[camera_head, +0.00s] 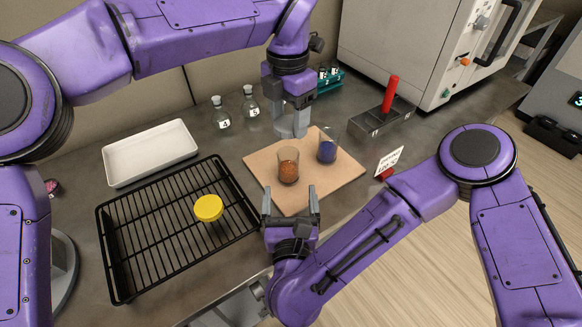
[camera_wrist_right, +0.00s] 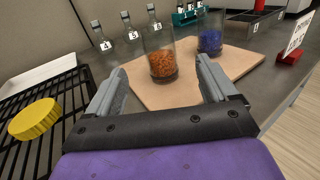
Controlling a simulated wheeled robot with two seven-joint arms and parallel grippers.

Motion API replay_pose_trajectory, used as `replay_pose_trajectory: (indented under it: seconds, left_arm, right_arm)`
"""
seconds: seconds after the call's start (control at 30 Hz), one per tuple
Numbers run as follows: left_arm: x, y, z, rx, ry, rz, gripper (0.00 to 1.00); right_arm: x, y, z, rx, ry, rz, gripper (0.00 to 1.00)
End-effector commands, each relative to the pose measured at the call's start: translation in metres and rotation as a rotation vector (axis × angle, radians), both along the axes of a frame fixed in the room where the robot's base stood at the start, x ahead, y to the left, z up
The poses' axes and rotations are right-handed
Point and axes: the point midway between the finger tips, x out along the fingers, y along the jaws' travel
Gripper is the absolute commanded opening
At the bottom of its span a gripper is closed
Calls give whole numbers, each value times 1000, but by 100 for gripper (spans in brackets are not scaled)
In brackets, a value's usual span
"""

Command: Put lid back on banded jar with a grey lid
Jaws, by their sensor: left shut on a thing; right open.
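Two open glass jars stand on a tan board (camera_head: 330,188). One jar has orange-brown contents (camera_head: 288,168) and the other has blue contents (camera_head: 327,148). Both show in the right wrist view, orange (camera_wrist_right: 162,62) and blue (camera_wrist_right: 210,36). I cannot make out a band on either. My left gripper (camera_head: 291,132) points down near the board's back edge, shut on a grey thing that its fingers mostly hide; it may be the grey lid. My right gripper (camera_head: 291,200) is open and empty at the board's front edge, short of the orange jar.
A yellow lid (camera_head: 208,208) lies on a black wire rack (camera_head: 130,262) at the left. A white tray (camera_head: 150,152), stoppered bottles (camera_head: 221,115), a teal rack (camera_head: 330,80), a grey bin with a red handle (camera_head: 383,118) and a sign (camera_head: 388,162) stand around the board.

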Motion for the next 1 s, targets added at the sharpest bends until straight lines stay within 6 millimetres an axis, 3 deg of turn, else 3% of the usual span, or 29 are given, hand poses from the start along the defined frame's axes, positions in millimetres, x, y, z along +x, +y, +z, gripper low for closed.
replay_pose_trajectory:
  seconds: [0.17, 0.5, 0.7, 1.0]
  left_arm:
    - [0, 1, 0, -1, -1, 1, 34]
    - [0, 0, 0, 0, -1, -1, 34]
    - [0, -1, 0, 0, -1, -2, 34]
    - [0, -1, 0, 0, -1, -2, 34]
  right_arm:
    - [14, 0, 0, 3, 1, -6, 86]
    - [80, 1, 0, 1, 0, -7, 86]
    - [109, 2, 0, 0, 1, -5, 86]
    - [120, 2, 0, 0, 1, -2, 86]
